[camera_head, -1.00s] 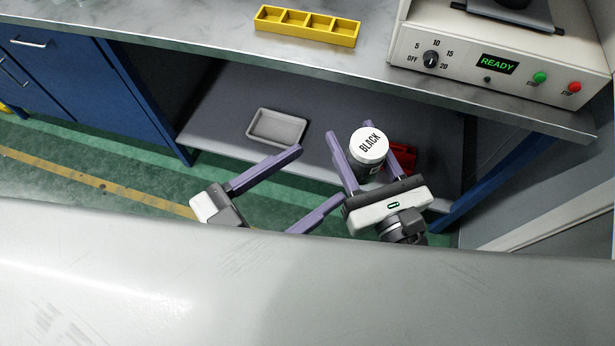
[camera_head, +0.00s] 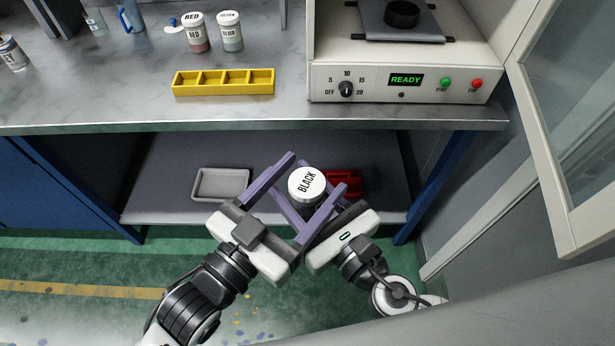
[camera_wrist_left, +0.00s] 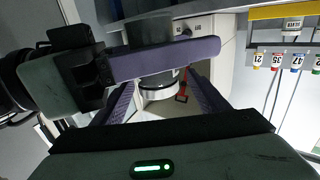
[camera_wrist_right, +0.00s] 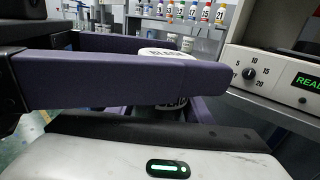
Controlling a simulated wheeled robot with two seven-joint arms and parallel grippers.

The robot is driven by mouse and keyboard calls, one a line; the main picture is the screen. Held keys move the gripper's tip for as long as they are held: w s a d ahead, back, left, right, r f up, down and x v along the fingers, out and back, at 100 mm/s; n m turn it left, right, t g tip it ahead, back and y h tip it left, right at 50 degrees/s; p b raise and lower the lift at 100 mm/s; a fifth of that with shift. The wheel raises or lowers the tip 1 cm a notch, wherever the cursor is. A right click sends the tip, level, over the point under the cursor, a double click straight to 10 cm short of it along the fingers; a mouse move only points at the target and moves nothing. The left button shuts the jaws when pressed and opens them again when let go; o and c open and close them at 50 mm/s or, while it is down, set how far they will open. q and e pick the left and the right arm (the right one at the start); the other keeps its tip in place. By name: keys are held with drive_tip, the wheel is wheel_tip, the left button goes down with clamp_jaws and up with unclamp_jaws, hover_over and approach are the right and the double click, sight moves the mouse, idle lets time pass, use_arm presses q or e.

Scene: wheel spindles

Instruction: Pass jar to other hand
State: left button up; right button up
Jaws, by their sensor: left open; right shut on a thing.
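The jar (camera_head: 307,184) has a white lid marked BLACK and is held in the air in front of the bench's lower shelf. My right gripper (camera_head: 299,177) is shut on it. My left gripper (camera_head: 316,176) is open, its fingers on either side of the jar and crossing the right fingers. I cannot tell whether the left fingers touch it. In the left wrist view the jar (camera_wrist_left: 160,92) is between the left fingers, partly hidden by a right finger. In the right wrist view a left finger crosses in front of the jar (camera_wrist_right: 168,52).
Below the benchtop, the shelf holds a grey tray (camera_head: 221,184) and a red container (camera_head: 346,183). On the bench are a yellow divided rack (camera_head: 223,82), RED (camera_head: 196,33) and silver (camera_head: 229,32) jars, and a hotplate-like device reading READY (camera_head: 405,80). A cabinet door (camera_head: 570,120) stands at right.

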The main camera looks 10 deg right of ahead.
use_arm(q)
drive_tip(key=shift+w+d, duration=0.2)
drive_tip(key=shift+d, duration=0.05)
drive_tip(key=c, duration=1.3)
drive_tip(key=shift+c, duration=0.3)
use_arm(e)
drive_tip(key=o, duration=1.3)
